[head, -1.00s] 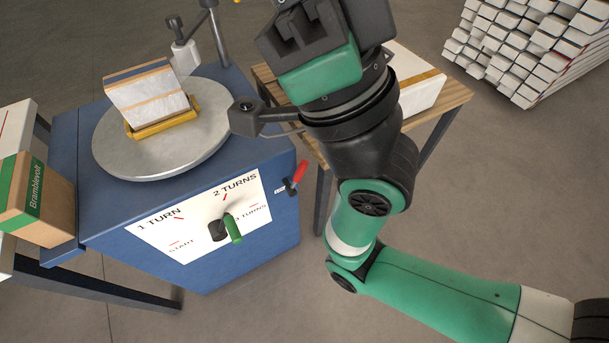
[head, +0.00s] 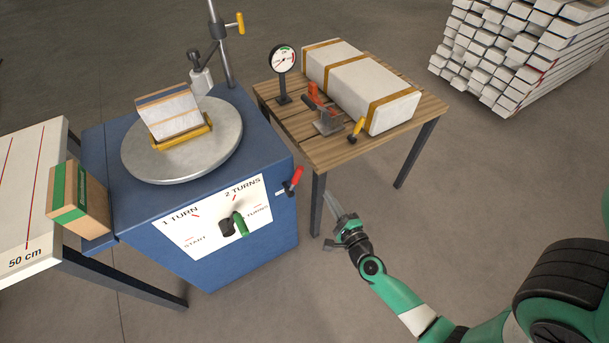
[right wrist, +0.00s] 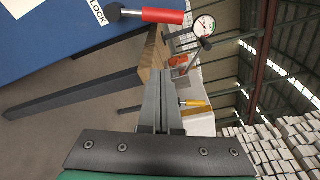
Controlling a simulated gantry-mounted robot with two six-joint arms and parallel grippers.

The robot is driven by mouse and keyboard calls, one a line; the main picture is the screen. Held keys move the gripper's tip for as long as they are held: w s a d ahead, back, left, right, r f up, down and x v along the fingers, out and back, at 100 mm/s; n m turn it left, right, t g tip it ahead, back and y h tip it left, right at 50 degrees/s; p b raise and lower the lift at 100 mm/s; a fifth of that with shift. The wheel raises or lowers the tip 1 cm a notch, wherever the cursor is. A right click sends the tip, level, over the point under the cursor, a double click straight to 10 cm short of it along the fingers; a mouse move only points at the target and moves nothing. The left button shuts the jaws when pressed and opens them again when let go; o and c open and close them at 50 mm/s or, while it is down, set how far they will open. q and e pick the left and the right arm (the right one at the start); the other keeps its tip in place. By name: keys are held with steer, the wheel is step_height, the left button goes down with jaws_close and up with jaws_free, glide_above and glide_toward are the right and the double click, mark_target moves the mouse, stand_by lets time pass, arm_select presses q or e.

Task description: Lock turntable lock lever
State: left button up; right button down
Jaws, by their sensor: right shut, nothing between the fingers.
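The lock lever (head: 293,181) has a red handle and sits on the right side of the blue turntable cabinet (head: 240,262). In the right wrist view its red grip (right wrist: 162,16) shows at the top, next to a label reading LOCK (right wrist: 97,11). The round grey turntable (head: 135,165) on top carries a wrapped block in a yellow holder. My right gripper (head: 334,201) is shut and empty, below and to the right of the lever and apart from it. Its closed fingers (right wrist: 163,85) also show in the right wrist view. My left gripper is not in view.
A wooden table (head: 310,150) stands right of the cabinet with a gauge (head: 283,60), an orange-handled clamp (head: 326,118) and a long wrapped package (head: 350,75). The cabinet front has a green-handled dial (head: 239,224). A cardboard box (head: 78,205) is at the left.

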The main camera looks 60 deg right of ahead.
mark_target(295, 180)
steer(key=shift+w+d+r, duration=0.15)
steer(key=r+b+x, duration=0.1)
steer(key=b+x, duration=0.1)
steer(key=x, duration=0.8)
steer(key=a, duration=0.1)
steer(key=w+a+p, duration=0.1)
steer(key=a+p, duration=0.1)
steer(key=shift+w+a+r, duration=0.15)
steer(key=shift+a+r, duration=0.05)
steer(key=shift+r, duration=0.2)
